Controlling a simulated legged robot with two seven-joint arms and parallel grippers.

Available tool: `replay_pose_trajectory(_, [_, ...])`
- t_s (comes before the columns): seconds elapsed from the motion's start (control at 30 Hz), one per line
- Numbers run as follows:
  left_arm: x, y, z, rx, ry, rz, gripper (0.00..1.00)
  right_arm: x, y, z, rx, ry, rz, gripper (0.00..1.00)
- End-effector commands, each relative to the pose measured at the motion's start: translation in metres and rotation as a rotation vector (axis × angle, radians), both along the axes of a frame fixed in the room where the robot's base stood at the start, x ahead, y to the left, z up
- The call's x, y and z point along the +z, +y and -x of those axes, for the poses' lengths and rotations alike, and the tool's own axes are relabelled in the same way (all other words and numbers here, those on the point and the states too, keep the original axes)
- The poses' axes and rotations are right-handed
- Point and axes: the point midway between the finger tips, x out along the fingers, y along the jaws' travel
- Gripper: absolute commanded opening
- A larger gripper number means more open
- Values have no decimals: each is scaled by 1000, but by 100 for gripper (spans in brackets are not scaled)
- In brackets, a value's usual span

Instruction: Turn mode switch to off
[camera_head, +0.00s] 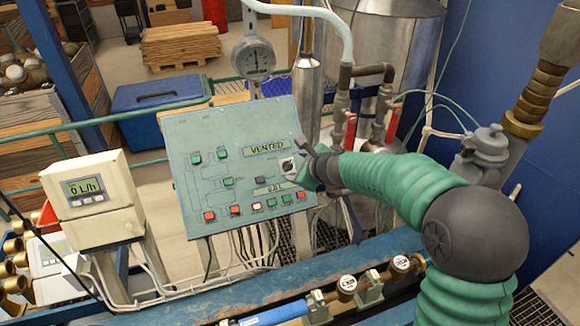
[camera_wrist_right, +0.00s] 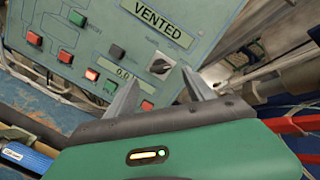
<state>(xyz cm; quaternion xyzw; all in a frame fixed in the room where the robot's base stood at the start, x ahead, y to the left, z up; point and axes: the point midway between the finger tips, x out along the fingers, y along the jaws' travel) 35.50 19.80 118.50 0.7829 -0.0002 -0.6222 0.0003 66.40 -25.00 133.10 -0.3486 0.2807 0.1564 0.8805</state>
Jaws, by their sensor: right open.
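The mode switch is a dark rotary knob on a pale plate (camera_head: 287,166), at the right of the green control panel (camera_head: 205,130). It also shows in the right wrist view (camera_wrist_right: 160,65). My right gripper (camera_head: 304,163) is at the panel's right edge, just right of the switch. In the right wrist view its two fingers (camera_wrist_right: 160,78) are apart, with the switch just beyond the gap between their tips. Nothing is between them; contact with the knob cannot be told. The knob's setting is too small to read. My left gripper is not in view.
The panel has a "VENTED" display (camera_head: 267,147), a smaller display (camera_head: 269,189) below it, and several green and red buttons close to the switch. A round gauge (camera_head: 253,57) stands behind. A meter box (camera_head: 90,185) is at left. Pipes with red handles (camera_head: 350,132) stand behind my right arm.

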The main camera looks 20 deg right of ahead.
Motion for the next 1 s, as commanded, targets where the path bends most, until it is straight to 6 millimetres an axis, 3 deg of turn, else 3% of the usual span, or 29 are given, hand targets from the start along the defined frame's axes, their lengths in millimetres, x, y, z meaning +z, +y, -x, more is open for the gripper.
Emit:
replay_pose_trajectory(0.1, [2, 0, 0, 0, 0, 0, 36, -18, 3, -23, 1, 3, -3, 62])
replay_pose_trajectory(0.3, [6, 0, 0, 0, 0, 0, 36, -36, 6, -48, 1, 1, -2, 62])
replay_pose_trajectory(0.63, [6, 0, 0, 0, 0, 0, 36, -40, 6, -52, 0, 0, 0, 62])
replay_pose_trajectory(1.0, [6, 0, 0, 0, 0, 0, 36, -40, 5, -52, -1, 1, 0, 13])
